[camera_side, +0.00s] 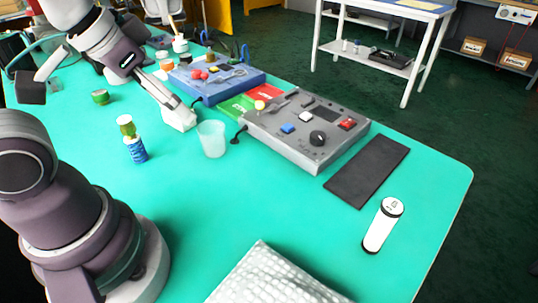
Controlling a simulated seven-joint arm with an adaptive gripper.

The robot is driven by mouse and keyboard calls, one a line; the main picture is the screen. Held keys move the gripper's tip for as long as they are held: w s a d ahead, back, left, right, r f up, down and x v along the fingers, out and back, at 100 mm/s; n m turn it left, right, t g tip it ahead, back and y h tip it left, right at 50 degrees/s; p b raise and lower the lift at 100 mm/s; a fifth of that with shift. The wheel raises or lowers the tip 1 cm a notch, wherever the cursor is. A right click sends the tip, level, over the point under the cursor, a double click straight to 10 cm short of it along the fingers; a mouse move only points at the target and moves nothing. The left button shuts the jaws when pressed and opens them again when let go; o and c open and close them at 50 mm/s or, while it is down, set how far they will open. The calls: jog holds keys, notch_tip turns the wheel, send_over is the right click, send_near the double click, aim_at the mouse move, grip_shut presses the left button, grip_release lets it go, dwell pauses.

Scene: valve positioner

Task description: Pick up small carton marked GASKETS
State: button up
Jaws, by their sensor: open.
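My gripper (172,104) reaches down from the upper left to near the table top, left of the grey control box. Its jaws are open. A small whitish block (181,119) is at its fingertips. I see no readable lettering on it, so I cannot tell whether it is the GASKETS carton or part of the fingers. No marking that reads GASKETS is legible anywhere in view.
A translucent cup (212,139) stands just right of the fingertips. The grey control box (305,130), blue box (215,82), dark mat (367,171), white cylinder (383,225), blue bottle (136,150) and bubble wrap (275,278) occupy the turquoise table (240,205).

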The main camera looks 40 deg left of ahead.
dwell(0.4)
jog(key=o, duration=0.5)
jog(key=shift+c, duration=0.2)
jog(key=w+a+f+n+g+y, duration=0.2)
jog(key=w+a+n+g+y, duration=0.15)
jog(key=w+a+n, duration=1)
jog(key=a+f+n+g, duration=0.1)
jog(key=a+f+n, duration=0.1)
jog(key=a, duration=0.1)
jog(key=a+f+n, duration=0.2)
jog(key=a, duration=0.2)
jog(key=a+f+n+g+y, duration=0.1)
jog(key=a+f+n, duration=0.1)
jog(key=a+f, duration=0.1)
jog(key=shift+s+a+g, duration=0.3)
jog(key=shift+a+g, duration=0.05)
jog(key=shift+a, duration=0.1)
jog(key=x, duration=0.7)
jog(key=d+x, duration=0.1)
jog(key=x, duration=0.2)
jog(key=shift+s+a+f, duration=0.15)
jog(key=shift+f, duration=0.3)
